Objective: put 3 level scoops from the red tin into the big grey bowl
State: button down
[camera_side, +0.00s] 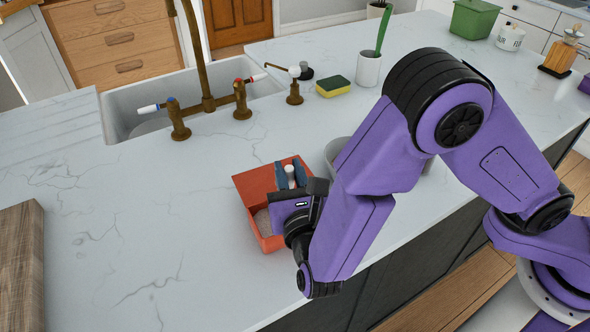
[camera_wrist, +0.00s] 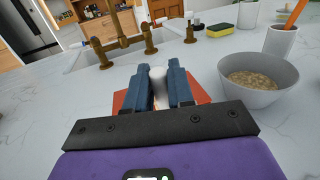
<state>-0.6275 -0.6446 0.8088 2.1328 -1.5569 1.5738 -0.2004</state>
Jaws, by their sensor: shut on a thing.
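The red tin (camera_side: 250,187) is an open rectangular box on the counter, with pale grainy stuff low inside; its red edges show behind my fingers in the wrist view (camera_wrist: 120,101). My gripper (camera_side: 290,176) is over the tin, its blue fingers (camera_wrist: 158,84) shut on an upright white handle (camera_wrist: 157,74), which looks like the scoop's. The scoop's lower end is hidden by my gripper and the tin. The big grey bowl (camera_wrist: 283,96) stands right of the tin and holds beige flakes. In the side view my arm hides most of the bowl (camera_side: 333,151).
A brass tap (camera_side: 207,95) and sink are behind the tin. A yellow-green sponge (camera_side: 333,86) and a white cup (camera_side: 368,70) with a green utensil stand behind the bowl. A wooden board (camera_side: 20,265) lies far left. The counter left of the tin is clear.

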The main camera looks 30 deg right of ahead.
jog(key=shift+a, duration=0.35)
jog(key=shift+r, duration=2.9)
jog(key=shift+d, duration=0.7)
jog(key=shift+a, duration=1.35)
